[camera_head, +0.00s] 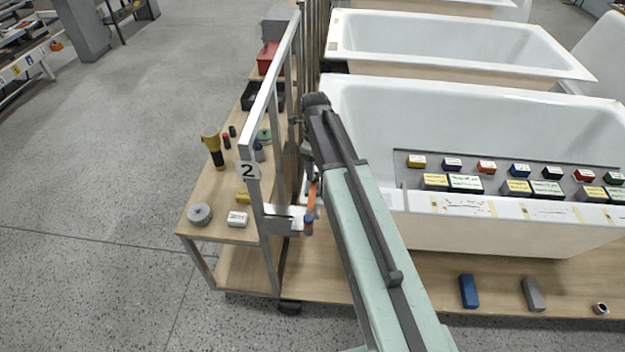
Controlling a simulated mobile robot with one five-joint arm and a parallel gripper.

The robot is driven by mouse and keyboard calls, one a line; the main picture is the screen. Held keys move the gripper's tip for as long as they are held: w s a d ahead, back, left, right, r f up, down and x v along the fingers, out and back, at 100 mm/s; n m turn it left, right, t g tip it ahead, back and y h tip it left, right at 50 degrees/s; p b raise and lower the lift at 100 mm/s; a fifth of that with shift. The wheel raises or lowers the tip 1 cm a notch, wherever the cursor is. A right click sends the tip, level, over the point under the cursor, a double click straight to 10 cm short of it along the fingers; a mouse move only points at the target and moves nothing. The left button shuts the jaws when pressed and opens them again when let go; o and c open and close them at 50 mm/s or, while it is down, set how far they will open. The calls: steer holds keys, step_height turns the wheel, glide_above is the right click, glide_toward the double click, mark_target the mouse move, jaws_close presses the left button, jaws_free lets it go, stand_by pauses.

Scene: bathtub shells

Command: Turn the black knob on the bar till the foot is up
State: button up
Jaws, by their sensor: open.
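My arm reaches forward from the bottom of the view, and its dark wrist bends down beside the grey metal frame. My gripper (310,207), with orange and blue parts, hangs just right of the frame's near upright, close to a silver bracket (281,218). It is open, with nothing seen between its fingers. The frame's long top bar (272,85) runs away from me above the cart. I cannot make out the black knob on the bar or the foot. They may be small or hidden behind my wrist and the upright. Whether the gripper touches the bracket is unclear.
The wooden cart (217,232) carries a grey disc (200,214), a white block (237,219) and a yellow-black torch (213,150). White bathtub shells (470,115) stand close on the right, with a tray (404,172) of labelled blocks. Open floor lies left.

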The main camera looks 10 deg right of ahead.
step_height(320, 180, down, 3)
steer(key=shift+r+b, duration=0.15)
steer(key=shift+b, duration=0.5)
steer(key=shift+r, duration=0.15)
jaws_close()
